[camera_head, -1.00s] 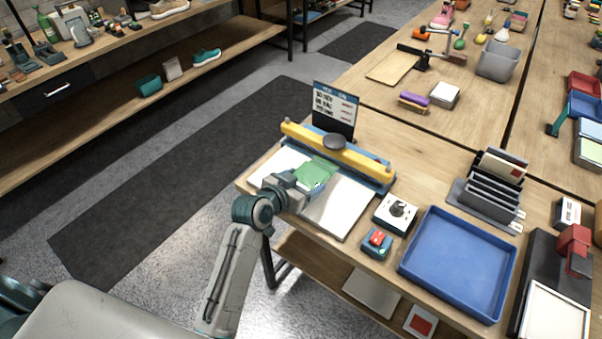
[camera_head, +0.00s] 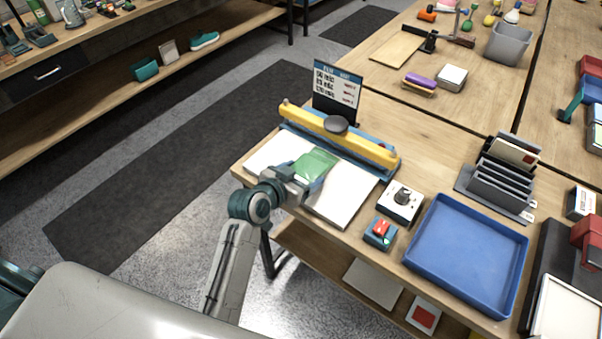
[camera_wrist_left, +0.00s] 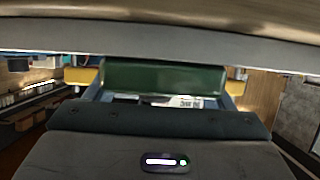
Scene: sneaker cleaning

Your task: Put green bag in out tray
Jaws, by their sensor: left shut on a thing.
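The green bag (camera_head: 316,164) is a flat, pale green packet over the white plate in front of the yellow-barred sealer (camera_head: 340,133). My left gripper (camera_head: 299,180) is shut on its near edge; I cannot tell whether the bag touches the plate. In the left wrist view the bag (camera_wrist_left: 165,77) shows as a dark green band beyond the gripper. A blue tray (camera_head: 466,254), empty, lies to the right on the same table; no label on it is readable. My right gripper is not in view.
A white box with a dark knob (camera_head: 400,203) and a blue box with a red button (camera_head: 380,232) stand between the sealer and the blue tray. A sign (camera_head: 337,88) stands behind the sealer. A dark rack (camera_head: 502,178) is behind the tray.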

